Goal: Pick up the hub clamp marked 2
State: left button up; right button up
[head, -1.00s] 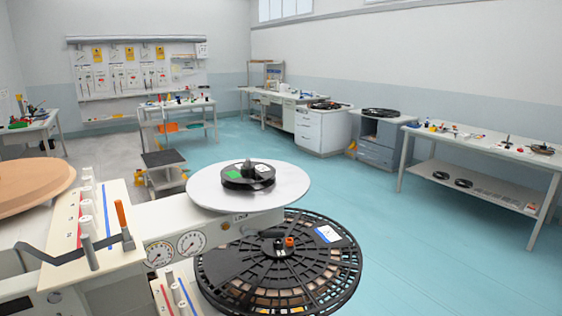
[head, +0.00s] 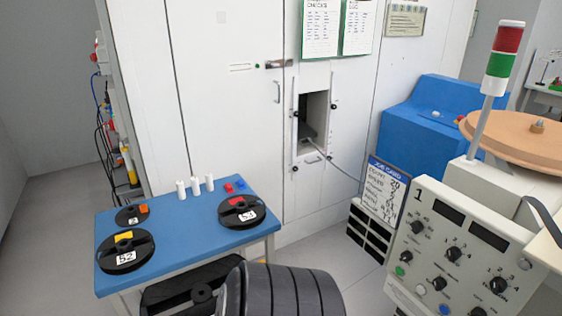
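A small black disc (head: 126,217) with an orange tag that seems to read 2 lies at the back left of the blue-topped table. It may be the hub clamp marked 2; its shape is too small to be sure. A larger black reel (head: 118,258) with a yellow tag and a white label reading 52 lies in front of it. Another black reel (head: 230,218) with a red tag and a white label lies at the table's right. Neither of my grippers is in view.
The blue table (head: 186,248) has bare room in its middle; white cylinders (head: 195,186) stand at its back edge. A dark ribbed cylinder (head: 283,290) is in front. A white cabinet (head: 225,120) is behind. A control console (head: 455,250) marked 1 stands at right.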

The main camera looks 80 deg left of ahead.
aim_at(132, 215)
jog(key=u, duration=3.8)
jog(key=i+j, duration=0.3)
jog(key=i+j+z, duration=0.15)
jog(key=i+j, duration=0.2)
jog(key=j, duration=0.15)
